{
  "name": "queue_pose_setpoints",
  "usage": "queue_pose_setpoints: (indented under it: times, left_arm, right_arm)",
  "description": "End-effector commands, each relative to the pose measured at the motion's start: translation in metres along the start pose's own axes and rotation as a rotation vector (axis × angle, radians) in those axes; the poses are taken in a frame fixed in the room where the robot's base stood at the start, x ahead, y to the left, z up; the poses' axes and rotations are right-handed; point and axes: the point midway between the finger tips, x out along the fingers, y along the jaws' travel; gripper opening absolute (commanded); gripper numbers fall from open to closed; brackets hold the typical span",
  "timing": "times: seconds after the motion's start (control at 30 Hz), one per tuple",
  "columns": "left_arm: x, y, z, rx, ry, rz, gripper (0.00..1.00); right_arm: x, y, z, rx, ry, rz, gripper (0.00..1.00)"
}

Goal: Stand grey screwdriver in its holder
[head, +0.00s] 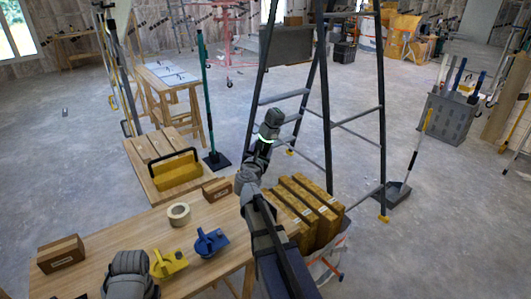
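I cannot make out a grey screwdriver or its holder in the head view. My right arm rises from the bottom middle, past the right edge of the wooden table (112,232). Its grey and black end, with my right gripper (272,116), is up in front of the black ladder. The fingers are too small and dark to tell whether they hold anything. A grey part of my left arm shows at the bottom left over the table; my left gripper cannot be seen.
On the table are a yellow tool (169,264), a blue tool (211,242), a tape roll (179,214) and brown boxes (61,254). Behind it is a yellow caddy (177,172). A black ladder (382,110) and stacked boards (310,212) stand right. Open floor lies farther right.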

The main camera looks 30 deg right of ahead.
Motion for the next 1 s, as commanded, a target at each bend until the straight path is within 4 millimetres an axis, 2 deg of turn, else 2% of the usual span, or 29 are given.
queue_pose_setpoints:
  times: [0.1,0.3,0.67,1.0]
  left_arm:
    - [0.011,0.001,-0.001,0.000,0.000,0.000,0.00]
    - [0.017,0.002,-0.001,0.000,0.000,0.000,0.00]
    - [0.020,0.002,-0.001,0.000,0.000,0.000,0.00]
    - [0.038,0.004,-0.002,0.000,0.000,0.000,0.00]
  right_arm:
    - [-0.004,0.002,-0.004,-0.167,-0.030,0.033,0.00]
    - [-0.007,0.007,-0.004,-0.317,-0.062,0.065,0.00]
    - [-0.007,0.007,-0.006,-0.337,-0.067,0.069,0.00]
    - [-0.005,0.001,-0.024,-0.335,-0.067,0.068,0.00]
